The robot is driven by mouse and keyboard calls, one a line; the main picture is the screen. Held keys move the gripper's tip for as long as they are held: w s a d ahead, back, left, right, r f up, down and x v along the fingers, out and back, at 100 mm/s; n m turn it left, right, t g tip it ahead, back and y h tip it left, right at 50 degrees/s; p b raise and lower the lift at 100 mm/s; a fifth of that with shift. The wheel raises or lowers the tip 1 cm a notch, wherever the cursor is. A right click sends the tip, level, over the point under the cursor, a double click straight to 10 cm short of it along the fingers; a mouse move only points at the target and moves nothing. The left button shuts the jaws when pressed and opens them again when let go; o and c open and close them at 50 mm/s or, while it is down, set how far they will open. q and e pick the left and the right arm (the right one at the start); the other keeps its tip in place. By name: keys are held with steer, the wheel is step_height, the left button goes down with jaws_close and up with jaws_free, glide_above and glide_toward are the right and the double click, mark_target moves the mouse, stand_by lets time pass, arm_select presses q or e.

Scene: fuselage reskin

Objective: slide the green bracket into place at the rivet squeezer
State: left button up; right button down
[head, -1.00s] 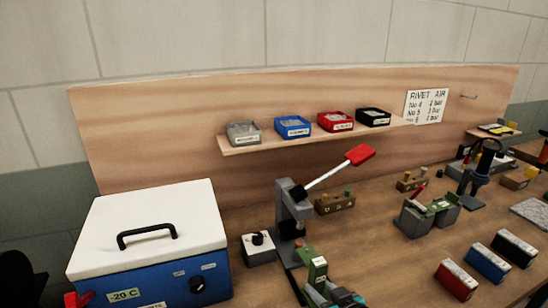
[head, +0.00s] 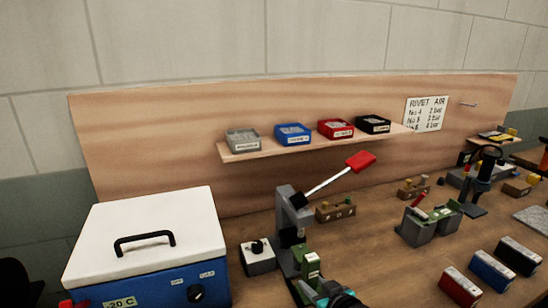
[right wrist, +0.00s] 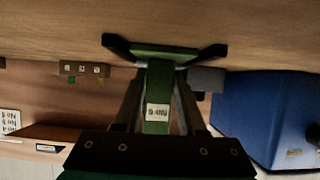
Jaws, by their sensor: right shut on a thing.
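The green bracket (head: 312,266) stands upright in front of the rivet squeezer in the head view. My right gripper (head: 322,287) is shut on it at the bottom of that view. In the right wrist view the bracket (right wrist: 156,112), with a white label, lies between my two fingers (right wrist: 158,95); its wide green flange shows beyond them. The rivet squeezer (head: 288,212) is a grey upright with a white lever and red handle (head: 361,161). The bracket overlaps the squeezer's lower part, so I cannot tell if they touch. My left gripper is not seen.
A blue cool box (head: 150,250) with white lid stands left of the squeezer. A small grey box with a black knob (head: 258,256) sits between them. A shelf (head: 320,147) with several bins hangs behind.

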mark_target(315, 267)
steer(key=shift+w+a, duration=0.15)
steer(key=shift+w, duration=0.2)
steer(key=c, duration=0.6)
jaws_free()
steer(key=s+r+p, duration=0.1)
steer(key=r+p, duration=0.1)
steer(key=p, duration=0.1)
steer(key=s+r+p, duration=0.1)
steer(key=r+p, duration=0.1)
steer(key=p, duration=0.1)
steer(key=d+r+p, duration=0.1)
steer(key=r+p, duration=0.2)
steer(key=shift+s, duration=0.4)
